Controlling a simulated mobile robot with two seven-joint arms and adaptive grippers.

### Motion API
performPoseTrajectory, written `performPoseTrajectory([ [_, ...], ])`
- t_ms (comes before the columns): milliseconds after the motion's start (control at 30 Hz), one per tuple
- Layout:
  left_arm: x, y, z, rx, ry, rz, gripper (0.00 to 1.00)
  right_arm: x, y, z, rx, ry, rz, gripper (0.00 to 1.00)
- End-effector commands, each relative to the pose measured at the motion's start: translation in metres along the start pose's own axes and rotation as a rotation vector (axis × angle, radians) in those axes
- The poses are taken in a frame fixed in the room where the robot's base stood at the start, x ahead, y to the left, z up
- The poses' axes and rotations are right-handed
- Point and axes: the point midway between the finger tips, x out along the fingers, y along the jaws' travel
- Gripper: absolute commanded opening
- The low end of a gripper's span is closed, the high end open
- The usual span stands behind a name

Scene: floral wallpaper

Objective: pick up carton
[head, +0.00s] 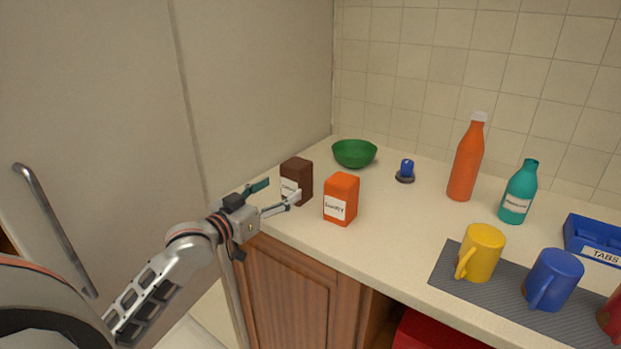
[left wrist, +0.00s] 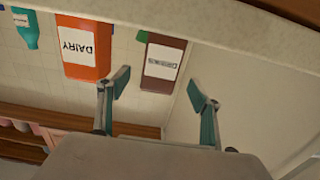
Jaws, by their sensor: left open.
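A dark brown carton (head: 299,178) with a white label stands upright at the counter's left end. It also shows in the left wrist view (left wrist: 160,50), upside down, with a label that seems to read DRINKS. An orange carton (head: 341,196) stands just right of it; in the left wrist view this carton (left wrist: 82,68) is labelled DAIRY. My left gripper (head: 279,194) is open and empty at the counter's front left edge. Its fingers (left wrist: 160,90) point toward the brown carton, which shows between and beyond the tips. I cannot tell whether a finger touches it. My right gripper is not in view.
A green bowl (head: 354,153) and a small blue object on a dark base (head: 405,171) stand behind. An orange bottle (head: 466,160), teal bottle (head: 518,193), yellow mug (head: 481,252), blue mug (head: 552,280) and blue tray (head: 591,238) are right. A tall pale panel (head: 255,90) borders the counter's left.

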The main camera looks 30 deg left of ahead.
Motion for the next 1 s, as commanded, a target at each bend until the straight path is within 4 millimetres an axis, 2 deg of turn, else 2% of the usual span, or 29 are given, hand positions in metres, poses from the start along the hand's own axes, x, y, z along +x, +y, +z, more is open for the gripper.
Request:
performPoseTrajectory([
  [100,0.003,-0.003,-0.007,-0.002,0.011,0.0,0.65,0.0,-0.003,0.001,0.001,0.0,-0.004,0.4],
  [367,0.025,-0.002,-0.008,-0.004,0.013,0.0,0.65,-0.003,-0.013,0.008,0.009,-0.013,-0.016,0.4],
  [667,0.054,0.0,-0.011,-0.003,0.012,0.0,0.65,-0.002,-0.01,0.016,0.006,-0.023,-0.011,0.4],
  [800,0.07,0.0,-0.011,-0.004,0.01,-0.001,0.65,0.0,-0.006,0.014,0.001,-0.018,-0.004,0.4],
  [1000,0.079,0.0,-0.011,-0.002,0.01,0.0,0.65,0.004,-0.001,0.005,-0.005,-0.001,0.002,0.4],
])
